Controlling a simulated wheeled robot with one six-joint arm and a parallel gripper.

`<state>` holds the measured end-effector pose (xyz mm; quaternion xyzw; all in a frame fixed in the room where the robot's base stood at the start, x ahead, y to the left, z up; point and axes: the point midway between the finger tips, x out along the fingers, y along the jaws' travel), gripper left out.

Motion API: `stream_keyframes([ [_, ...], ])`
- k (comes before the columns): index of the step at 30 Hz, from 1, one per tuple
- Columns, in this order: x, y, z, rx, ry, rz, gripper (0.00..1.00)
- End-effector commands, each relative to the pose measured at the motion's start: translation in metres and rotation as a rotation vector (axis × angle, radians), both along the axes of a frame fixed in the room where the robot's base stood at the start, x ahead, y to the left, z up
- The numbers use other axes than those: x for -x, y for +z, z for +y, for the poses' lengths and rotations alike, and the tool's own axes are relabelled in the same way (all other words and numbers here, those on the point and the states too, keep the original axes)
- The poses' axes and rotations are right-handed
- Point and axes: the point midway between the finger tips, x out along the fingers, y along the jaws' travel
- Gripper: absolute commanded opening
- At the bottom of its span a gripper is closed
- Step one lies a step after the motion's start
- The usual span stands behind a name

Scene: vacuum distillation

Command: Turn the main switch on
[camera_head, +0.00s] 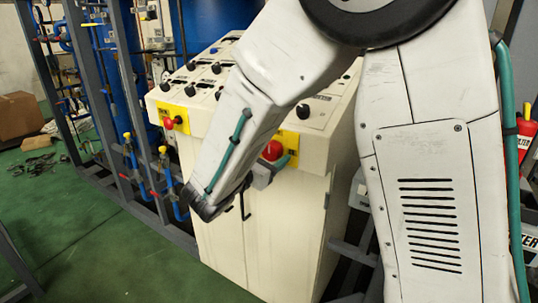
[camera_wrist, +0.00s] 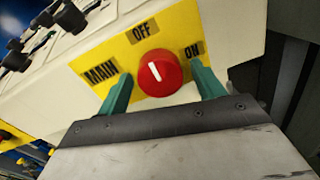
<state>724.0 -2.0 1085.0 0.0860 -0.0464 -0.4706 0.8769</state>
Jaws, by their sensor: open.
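The main switch is a red round knob (camera_wrist: 160,73) on a yellow plate (camera_wrist: 183,25) marked MAIN, OFF and ON. Its white mark points up and slightly left, roughly toward OFF; ON is to the upper right. The knob also shows in the head view (camera_head: 273,150), on the front of a cream control cabinet (camera_head: 262,235). My gripper (camera_wrist: 161,72) is open, with one teal finger on each side of the knob. Gaps show between the fingers and the knob in the wrist view. My arm hides part of the cabinet in the head view.
Another red knob (camera_head: 168,123) on a yellow plate sits farther left on the cabinet. Several black knobs stand on its sloped top. Grey posts (camera_head: 123,90) and blue piping are at left. Green floor (camera_head: 100,250) lies open at front left.

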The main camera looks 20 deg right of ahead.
Motion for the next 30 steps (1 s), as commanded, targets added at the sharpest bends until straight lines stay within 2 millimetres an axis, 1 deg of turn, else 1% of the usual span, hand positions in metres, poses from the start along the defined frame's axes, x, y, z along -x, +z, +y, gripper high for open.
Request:
stream_keyframes([
  [1, 0.0001, 0.0000, 0.0001, 0.000, 0.000, 0.000, 0.68],
  [2, 0.0001, 0.0000, 0.0002, 0.000, 0.000, 0.000, 0.62],
  [3, 0.0001, 0.0000, 0.0002, 0.000, 0.000, 0.000, 0.51],
  [5, 0.0001, 0.0000, 0.0003, 0.000, 0.000, 0.000, 0.34],
  [6, 0.0001, 0.0000, 0.0003, 0.000, 0.000, 0.000, 0.23],
  [14, 0.0001, 0.0001, 0.0004, -0.007, 0.000, -0.009, 0.23],
  [19, -0.0002, 0.0003, 0.0006, -0.037, 0.000, -0.051, 0.23],
  [23, -0.0004, 0.0006, 0.0008, -0.083, 0.000, -0.113, 0.23],
  [30, -0.0010, 0.0012, 0.0013, -0.205, 0.000, -0.280, 0.23],
])
